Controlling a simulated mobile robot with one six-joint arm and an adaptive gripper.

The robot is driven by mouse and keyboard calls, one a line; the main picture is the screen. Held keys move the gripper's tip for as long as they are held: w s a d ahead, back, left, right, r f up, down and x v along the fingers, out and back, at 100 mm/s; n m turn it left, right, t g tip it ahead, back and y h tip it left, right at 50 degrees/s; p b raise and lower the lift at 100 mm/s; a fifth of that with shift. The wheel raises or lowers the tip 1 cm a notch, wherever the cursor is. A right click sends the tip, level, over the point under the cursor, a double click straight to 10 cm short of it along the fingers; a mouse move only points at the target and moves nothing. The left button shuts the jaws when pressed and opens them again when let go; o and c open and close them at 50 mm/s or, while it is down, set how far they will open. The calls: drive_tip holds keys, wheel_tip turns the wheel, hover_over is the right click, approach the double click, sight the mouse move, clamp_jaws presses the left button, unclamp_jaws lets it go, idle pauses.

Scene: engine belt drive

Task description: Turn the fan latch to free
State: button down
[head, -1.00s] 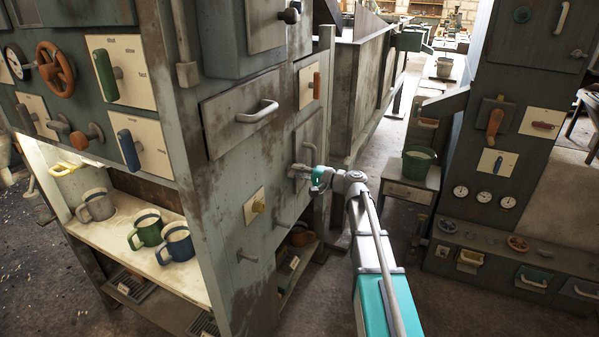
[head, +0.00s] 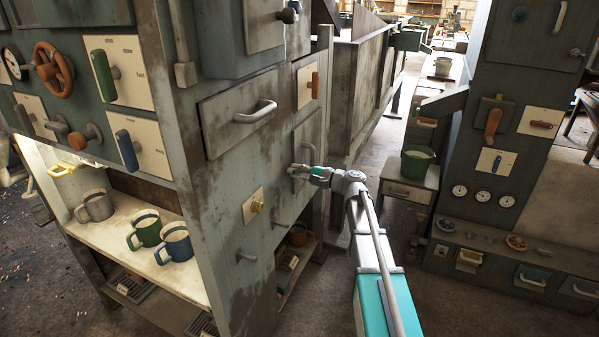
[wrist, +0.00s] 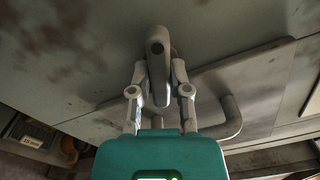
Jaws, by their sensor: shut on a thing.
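The fan latch, a grey lever with a rounded end, shows in the wrist view (wrist: 157,65) on a worn grey-green cabinet wall, beside a flat door panel (wrist: 255,90). My gripper (wrist: 160,72) has one finger on each side of the lever and is shut on it. In the head view my gripper (head: 304,172) is at the cabinet's side face, by the lower edge of the door panel (head: 307,140). The latch is small there and largely hidden by my fingers. I cannot read any position marking for it.
A grey bar handle (wrist: 232,118) on the door panel is close to my right finger in the wrist view. The aisle floor at right is partly clear.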

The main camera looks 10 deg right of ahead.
drive_tip(key=m, duration=0.6)
drive_tip(key=shift+a+m, duration=0.2)
drive_tip(key=shift+m, duration=0.1)
drive_tip(key=m, duration=0.6)
drive_tip(key=shift+m, duration=0.4)
drive_tip(key=c, duration=0.6)
unclamp_jaws()
drive_tip(key=shift+a, duration=0.1)
drive_tip(key=shift+d, duration=0.2)
drive_tip(key=shift+s+d, duration=0.1)
drive_tip(key=shift+d, duration=0.05)
drive_tip(key=v, duration=1.1)
drive_tip(key=shift+s+d, duration=0.1)
drive_tip(key=shift+d, duration=0.05)
